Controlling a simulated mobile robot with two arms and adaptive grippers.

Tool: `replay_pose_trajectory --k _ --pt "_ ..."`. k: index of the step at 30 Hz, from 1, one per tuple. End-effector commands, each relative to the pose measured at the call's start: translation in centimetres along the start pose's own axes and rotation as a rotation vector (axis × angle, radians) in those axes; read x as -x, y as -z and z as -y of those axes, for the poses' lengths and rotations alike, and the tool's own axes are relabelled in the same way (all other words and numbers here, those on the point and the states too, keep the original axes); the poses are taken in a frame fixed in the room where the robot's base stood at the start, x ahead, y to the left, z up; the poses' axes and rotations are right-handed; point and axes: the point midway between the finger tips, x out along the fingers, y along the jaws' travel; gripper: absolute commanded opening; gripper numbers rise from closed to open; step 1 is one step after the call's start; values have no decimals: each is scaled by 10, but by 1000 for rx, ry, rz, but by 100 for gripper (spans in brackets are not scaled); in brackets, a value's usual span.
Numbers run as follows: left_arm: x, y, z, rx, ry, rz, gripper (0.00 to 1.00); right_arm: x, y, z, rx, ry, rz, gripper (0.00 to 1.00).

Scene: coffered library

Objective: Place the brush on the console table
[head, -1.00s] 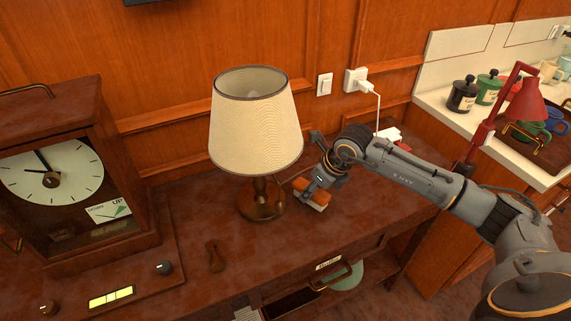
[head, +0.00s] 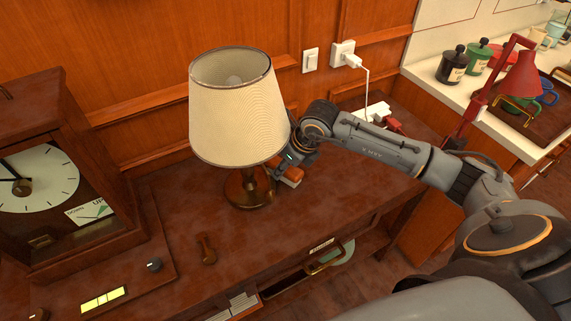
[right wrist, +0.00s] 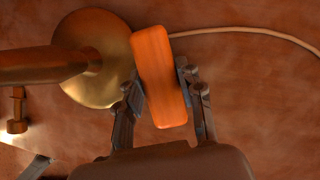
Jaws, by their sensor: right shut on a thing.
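The brush (right wrist: 160,75) is a block with an orange-brown back, held between the two fingers of my right gripper (right wrist: 161,88) in the right wrist view. In the head view the brush (head: 293,176) is partly hidden by my right gripper (head: 284,165), just right of the lamp's base. The console table (head: 215,280) is dark reddish brown and lies under them. The brush is low over its top; I cannot tell whether it touches. My left gripper is not in view.
The lamp (head: 235,105) stands close beside the brush, its brass base (right wrist: 100,60) almost against it. A small wooden object (head: 206,249) and a clock (head: 35,180) are to the left. A white cord (right wrist: 250,30) runs behind. The table's front middle is clear.

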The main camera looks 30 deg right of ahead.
Motion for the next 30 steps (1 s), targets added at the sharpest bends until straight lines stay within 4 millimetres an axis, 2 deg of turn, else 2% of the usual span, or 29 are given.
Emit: replay_pose_trajectory --k 2,6,7,8,18,24,26,30 --pt "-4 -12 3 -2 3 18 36 -4 2 0 0 0 0 12" --pt "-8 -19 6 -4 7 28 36 -8 4 0 0 0 -1 12" --pt "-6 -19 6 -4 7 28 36 -7 4 0 0 0 -2 43" --pt "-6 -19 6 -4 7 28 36 -7 4 0 0 0 -4 46" --pt "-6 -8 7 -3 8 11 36 -6 4 0 0 0 -4 46" --pt "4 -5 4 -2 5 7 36 7 -2 1 1 2 0 46" --pt "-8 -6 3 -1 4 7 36 14 1 2 4 5 3 46" --pt "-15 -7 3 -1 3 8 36 24 33 3 2 5 -6 46"
